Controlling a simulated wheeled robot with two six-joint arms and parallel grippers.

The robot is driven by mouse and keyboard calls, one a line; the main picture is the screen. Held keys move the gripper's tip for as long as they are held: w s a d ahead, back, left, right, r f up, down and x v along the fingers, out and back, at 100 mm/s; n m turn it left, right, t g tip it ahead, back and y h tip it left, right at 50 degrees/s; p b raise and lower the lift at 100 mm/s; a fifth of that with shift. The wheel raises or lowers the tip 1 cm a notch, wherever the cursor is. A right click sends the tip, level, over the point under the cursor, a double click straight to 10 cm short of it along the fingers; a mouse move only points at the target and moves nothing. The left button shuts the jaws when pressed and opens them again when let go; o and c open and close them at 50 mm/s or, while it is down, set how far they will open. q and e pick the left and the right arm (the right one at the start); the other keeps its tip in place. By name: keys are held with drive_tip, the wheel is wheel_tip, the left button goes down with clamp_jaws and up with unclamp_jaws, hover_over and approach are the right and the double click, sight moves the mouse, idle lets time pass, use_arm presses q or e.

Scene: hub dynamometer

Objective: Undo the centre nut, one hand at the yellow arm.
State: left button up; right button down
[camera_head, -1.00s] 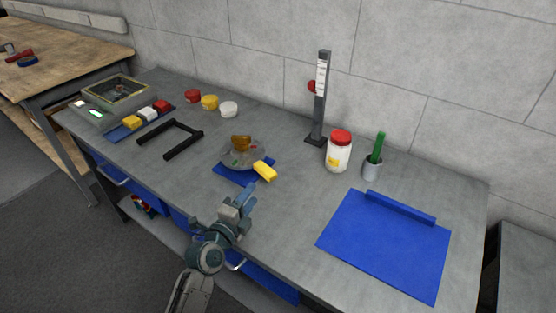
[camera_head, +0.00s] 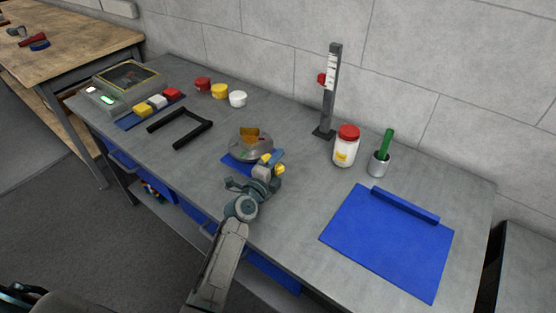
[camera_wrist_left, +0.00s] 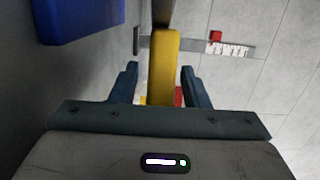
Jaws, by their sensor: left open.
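The hub (camera_head: 240,151) is a grey disc on a small blue mat (camera_head: 231,163) on the bench. A gold-brown piece (camera_head: 250,132), apparently the centre nut, stands on top of it. The yellow arm (camera_head: 266,157) sticks out from the hub's right side and is partly hidden by my left gripper (camera_head: 271,162). In the left wrist view the yellow arm (camera_wrist_left: 163,65) runs between the two open fingers of my left gripper (camera_wrist_left: 161,84), with gaps visible on both sides. My right gripper is not in view.
A black U-shaped frame (camera_head: 181,128) lies left of the hub. A post gauge (camera_head: 330,95), a red-lidded jar (camera_head: 345,147) and a cup with a green stick (camera_head: 379,165) stand behind to the right. A large blue mat (camera_head: 385,245) lies at the right. Bench between is clear.

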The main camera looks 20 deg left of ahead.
use_arm(q)
drive_tip(key=shift+w, duration=0.2)
drive_tip(key=shift+c, duration=0.4)
drive_tip(key=c, duration=0.7)
clamp_jaws()
drive_tip(key=shift+s, duration=0.1)
